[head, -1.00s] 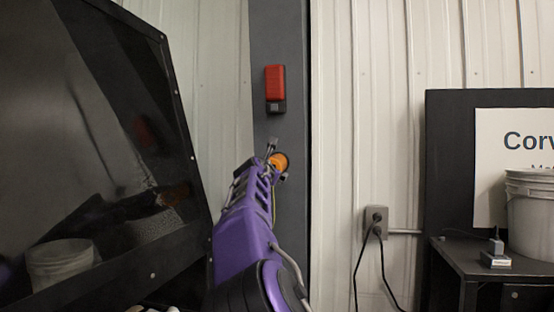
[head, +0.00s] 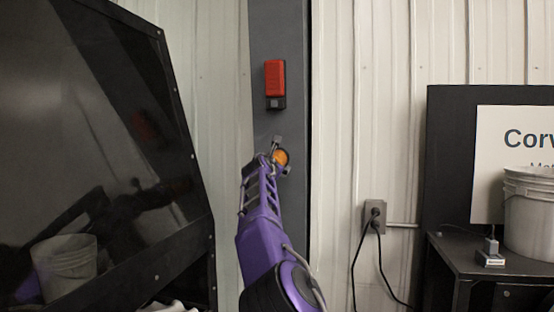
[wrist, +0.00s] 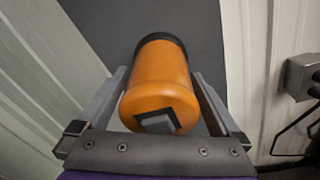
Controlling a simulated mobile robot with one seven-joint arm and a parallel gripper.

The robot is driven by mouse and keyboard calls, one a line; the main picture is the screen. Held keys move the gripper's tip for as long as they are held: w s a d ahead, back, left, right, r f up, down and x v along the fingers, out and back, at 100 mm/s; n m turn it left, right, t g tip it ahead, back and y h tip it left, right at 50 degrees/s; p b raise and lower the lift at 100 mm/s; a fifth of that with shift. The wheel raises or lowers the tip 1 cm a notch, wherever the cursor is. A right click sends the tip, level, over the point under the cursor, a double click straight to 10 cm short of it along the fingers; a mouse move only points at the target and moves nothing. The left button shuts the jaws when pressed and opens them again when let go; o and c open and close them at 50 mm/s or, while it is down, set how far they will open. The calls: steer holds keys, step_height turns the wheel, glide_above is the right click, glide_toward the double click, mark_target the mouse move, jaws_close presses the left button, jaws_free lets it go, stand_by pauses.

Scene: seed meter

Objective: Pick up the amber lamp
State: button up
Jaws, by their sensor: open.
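The amber lamp (head: 282,155) is an orange cylinder on the dark grey post, below a red box. In the wrist view the amber lamp (wrist: 160,82) fills the middle, with a dark band at its far end and a small grey square piece near its close end. My gripper (wrist: 160,74) is open, with one finger on each side of the lamp. I cannot tell whether either finger touches it. In the head view my gripper (head: 277,156) is at the lamp and partly covers it.
The red box (head: 275,80) is on the post (head: 279,25) above the lamp. A large dark glossy panel (head: 100,130) stands at left. At right are a wall outlet (head: 375,213) with black cables, a dark bench (head: 465,262) and a white bucket (head: 530,215).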

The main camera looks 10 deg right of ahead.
steer(key=c, duration=1.3)
steer(key=shift+r, duration=0.15)
steer(key=shift+s+a+r, duration=0.1)
steer(key=shift+s+r, duration=0.1)
steer(key=shift+s, duration=0.05)
steer(key=s+a+r+b, duration=0.2)
steer(key=s+b, duration=0.1)
steer(key=s, duration=0.2)
steer(key=s+a+r+b, duration=0.2)
steer(key=s+b, duration=0.2)
steer(key=s, duration=0.2)
steer(key=s+a+r+b, duration=0.2)
steer(key=s+b, duration=0.1)
steer(key=s, duration=0.3)
steer(key=shift+s+r, duration=0.2)
steer(key=shift+r, duration=0.1)
steer(key=shift+f, duration=0.1)
